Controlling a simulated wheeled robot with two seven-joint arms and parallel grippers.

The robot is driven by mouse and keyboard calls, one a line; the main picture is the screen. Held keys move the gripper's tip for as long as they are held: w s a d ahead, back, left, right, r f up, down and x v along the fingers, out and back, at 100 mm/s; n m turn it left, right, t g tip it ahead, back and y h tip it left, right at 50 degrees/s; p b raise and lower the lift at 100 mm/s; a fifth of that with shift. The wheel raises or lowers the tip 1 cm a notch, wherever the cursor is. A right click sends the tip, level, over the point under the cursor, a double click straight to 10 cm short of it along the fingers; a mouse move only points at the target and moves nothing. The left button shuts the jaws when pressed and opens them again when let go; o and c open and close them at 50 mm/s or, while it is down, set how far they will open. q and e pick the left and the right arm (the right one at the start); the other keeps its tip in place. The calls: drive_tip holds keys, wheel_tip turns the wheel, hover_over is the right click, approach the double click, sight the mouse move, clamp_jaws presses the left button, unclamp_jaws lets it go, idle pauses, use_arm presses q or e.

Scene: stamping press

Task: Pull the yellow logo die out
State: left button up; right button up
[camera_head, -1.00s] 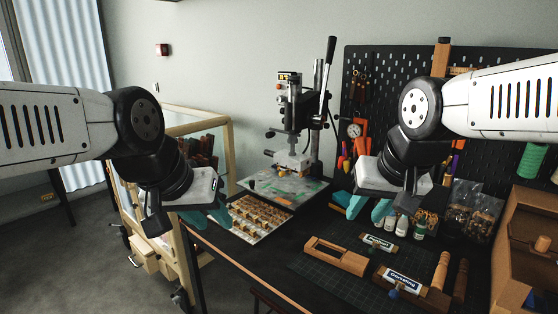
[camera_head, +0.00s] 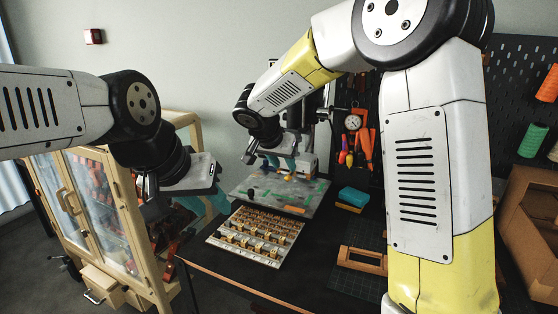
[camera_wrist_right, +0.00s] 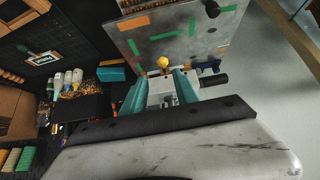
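A yellow knob, which I take to be the logo die (camera_wrist_right: 163,62), shows in the right wrist view just beyond my right fingertips, in front of the press head and above the grey plate. My right gripper (camera_wrist_right: 162,78) has its teal fingers apart, with nothing held between them. In the head view the right gripper (camera_head: 281,164) is at the stamping press (camera_head: 308,158), and my right arm hides most of the press. My left gripper (camera_head: 205,203) hangs at the left by the cabinet, teal fingers apart and empty.
The grey press plate (camera_head: 265,190) carries green and orange marks. A tray of small stamps (camera_head: 228,248) lies before it. A teal block (camera_head: 354,197) and a wooden holder (camera_head: 362,260) stand to the right. A glass-doored wooden cabinet (camera_head: 128,215) is at the left.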

sight(288, 175)
drive_tip(key=x, duration=0.8)
drive_tip(key=shift+w+a, duration=0.2)
drive_tip(key=shift+a, duration=0.1)
drive_tip(key=shift+w, duration=0.1)
drive_tip(key=shift+c, duration=0.7)
clamp_jaws()
